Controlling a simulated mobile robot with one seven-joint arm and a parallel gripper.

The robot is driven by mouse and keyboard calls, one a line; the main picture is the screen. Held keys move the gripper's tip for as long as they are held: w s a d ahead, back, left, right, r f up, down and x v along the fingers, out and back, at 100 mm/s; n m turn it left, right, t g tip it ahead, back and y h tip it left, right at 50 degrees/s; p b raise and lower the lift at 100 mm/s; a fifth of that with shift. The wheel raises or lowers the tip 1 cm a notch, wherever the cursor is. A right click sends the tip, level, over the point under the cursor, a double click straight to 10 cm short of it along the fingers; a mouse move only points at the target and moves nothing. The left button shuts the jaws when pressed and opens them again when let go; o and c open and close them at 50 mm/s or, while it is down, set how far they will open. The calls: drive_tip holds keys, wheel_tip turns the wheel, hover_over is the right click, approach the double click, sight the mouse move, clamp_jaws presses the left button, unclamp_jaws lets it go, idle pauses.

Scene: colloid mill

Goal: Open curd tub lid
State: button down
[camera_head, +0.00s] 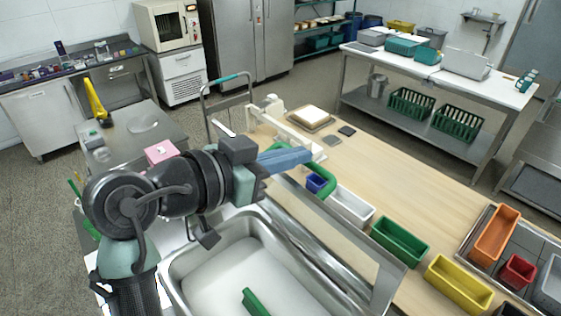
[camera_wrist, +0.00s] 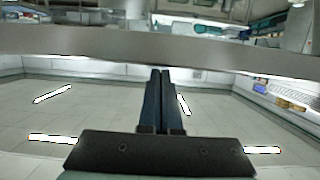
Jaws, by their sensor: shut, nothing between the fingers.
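The curd tub (camera_head: 177,268) is a steel basin with pale white contents, in the near middle of the head view. A steel-edged panel, apparently its lid (camera_head: 392,272), stands raised and tilted along the tub's right side, so the tub's inside shows. My gripper (camera_head: 308,156) has blue fingers pressed together with nothing between them, beyond the tub's far right corner and near the panel's far end. In the wrist view, my gripper (camera_wrist: 160,72) points at a wide steel band (camera_wrist: 100,42) crossing the picture; I cannot tell whether the fingertips touch it.
A wooden table (camera_head: 400,170) beyond the tub carries a white bin (camera_head: 350,206), a green bin (camera_head: 400,242) and a yellow bin (camera_head: 458,284). A green object (camera_head: 255,302) sticks up inside the tub. A trolley handle (camera_head: 222,80) stands behind my arm.

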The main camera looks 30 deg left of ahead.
drive_tip(key=r+b+v, duration=0.1)
drive_tip(key=b+v, duration=0.2)
drive_tip(key=v, duration=0.6)
drive_tip(key=shift+r+b, duration=0.25)
drive_tip(key=shift+b, duration=0.15)
